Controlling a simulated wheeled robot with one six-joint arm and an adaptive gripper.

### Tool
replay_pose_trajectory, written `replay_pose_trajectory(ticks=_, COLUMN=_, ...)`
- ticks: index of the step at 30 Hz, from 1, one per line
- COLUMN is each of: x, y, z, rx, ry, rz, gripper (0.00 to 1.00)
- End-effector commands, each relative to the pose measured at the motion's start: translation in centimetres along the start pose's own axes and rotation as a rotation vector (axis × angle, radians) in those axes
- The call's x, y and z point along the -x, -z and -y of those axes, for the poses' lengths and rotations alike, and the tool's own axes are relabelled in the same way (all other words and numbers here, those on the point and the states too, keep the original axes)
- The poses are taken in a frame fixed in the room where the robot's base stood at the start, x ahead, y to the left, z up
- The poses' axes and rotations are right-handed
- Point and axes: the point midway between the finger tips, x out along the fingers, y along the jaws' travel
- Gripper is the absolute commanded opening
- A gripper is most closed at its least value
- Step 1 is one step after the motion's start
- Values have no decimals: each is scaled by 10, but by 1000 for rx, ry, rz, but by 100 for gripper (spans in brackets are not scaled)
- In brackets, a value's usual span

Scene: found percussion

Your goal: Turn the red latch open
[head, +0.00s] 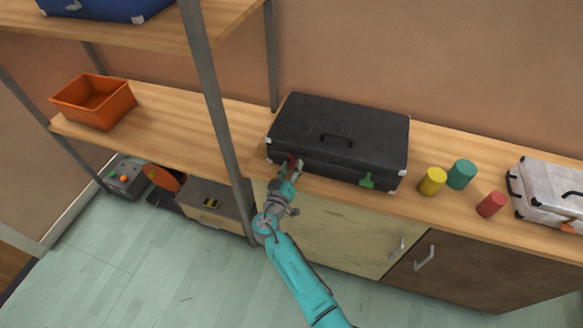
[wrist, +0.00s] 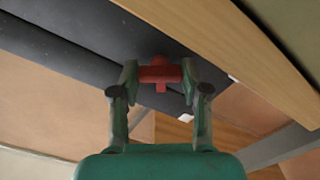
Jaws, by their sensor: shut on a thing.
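A black case (head: 335,128) with pale corners and a top handle lies closed on the wooden counter. Its red latch (head: 293,161) is on the front face near the left end. A green latch (head: 367,181) is on the same face, further right. My gripper (head: 291,166) reaches the case from the front. In the wrist view my gripper (wrist: 160,75) has a finger on each side of the red latch (wrist: 160,73), shut on it. The fingertips cover the ends of the latch.
Yellow (head: 432,181), green (head: 461,174) and red (head: 491,204) cylinders stand right of the case, then a white case (head: 549,189). A grey shelf post (head: 217,100) rises left of my gripper. An orange bin (head: 93,101) sits at the left.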

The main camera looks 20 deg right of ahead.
Motion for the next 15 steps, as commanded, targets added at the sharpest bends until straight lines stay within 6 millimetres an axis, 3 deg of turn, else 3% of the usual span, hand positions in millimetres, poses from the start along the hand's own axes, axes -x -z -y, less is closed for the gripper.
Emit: replay_pose_trajectory(ticks=15, x=0, y=0, z=1, rx=489, ry=1, rz=-1, gripper=11)
